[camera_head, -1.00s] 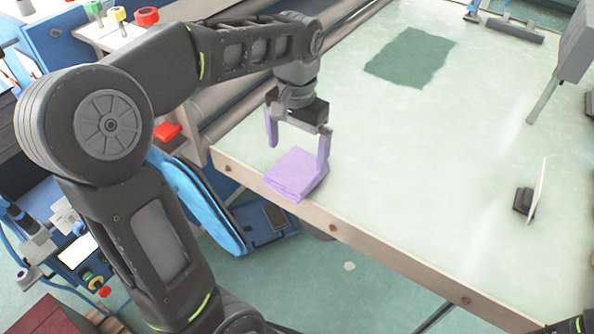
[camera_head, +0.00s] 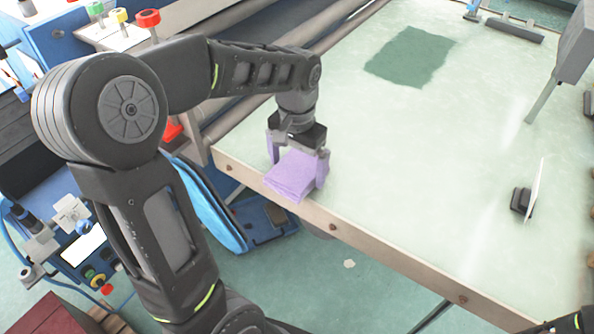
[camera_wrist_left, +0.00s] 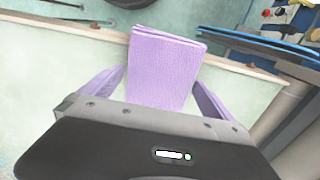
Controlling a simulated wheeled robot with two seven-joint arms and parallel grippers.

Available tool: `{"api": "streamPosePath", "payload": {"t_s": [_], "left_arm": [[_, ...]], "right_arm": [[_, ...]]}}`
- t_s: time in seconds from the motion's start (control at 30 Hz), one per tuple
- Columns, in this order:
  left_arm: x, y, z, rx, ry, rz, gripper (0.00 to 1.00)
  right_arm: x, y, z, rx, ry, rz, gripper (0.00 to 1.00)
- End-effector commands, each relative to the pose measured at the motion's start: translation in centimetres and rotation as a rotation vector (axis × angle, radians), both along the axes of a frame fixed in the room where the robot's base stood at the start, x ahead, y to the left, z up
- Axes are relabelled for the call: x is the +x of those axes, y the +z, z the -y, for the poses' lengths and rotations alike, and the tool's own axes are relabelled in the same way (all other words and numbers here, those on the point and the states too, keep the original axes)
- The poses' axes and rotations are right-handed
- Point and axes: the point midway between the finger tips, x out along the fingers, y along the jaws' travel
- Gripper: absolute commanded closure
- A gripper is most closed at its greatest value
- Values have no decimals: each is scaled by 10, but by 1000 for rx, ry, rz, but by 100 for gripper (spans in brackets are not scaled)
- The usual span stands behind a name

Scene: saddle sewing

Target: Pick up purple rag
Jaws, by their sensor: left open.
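The purple rag (camera_head: 293,178) lies folded at the near left corner of the pale table, at its edge. It also shows in the left wrist view (camera_wrist_left: 162,68), between the two fingers. My left gripper (camera_head: 298,168) points down over the rag, with its purple-tipped fingers on either side of it. The left gripper (camera_wrist_left: 153,92) is open, and a small gap shows between each finger and the rag in the wrist view. Part of the far side of the rag is hidden behind the gripper in the head view.
A green cloth (camera_head: 409,56) lies flat farther back on the table (camera_head: 420,160). A small black stand with a white plate (camera_head: 524,199) is at the right. A blue padded piece (camera_head: 208,205) hangs beside the table's left corner. The middle of the table is clear.

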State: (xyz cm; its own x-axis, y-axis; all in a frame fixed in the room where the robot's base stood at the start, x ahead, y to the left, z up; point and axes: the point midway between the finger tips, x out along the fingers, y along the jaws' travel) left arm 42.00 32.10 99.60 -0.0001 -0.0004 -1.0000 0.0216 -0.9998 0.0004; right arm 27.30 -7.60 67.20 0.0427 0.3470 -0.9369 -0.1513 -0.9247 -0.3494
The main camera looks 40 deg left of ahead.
Motion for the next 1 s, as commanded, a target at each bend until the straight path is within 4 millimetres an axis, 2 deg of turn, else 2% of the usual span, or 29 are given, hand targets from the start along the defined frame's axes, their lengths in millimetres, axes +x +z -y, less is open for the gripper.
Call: {"api": "streamPosePath", "payload": {"t_s": [0.33,0.9,1.0], "left_arm": [[0,0,0,0,0,0,1],[0,0,0,0,0,0,47],[0,0,0,0,0,0,50]], "right_arm": [[0,0,0,0,0,0,100],[0,0,0,0,0,0,100],[0,0,0,0,0,0,100]]}}
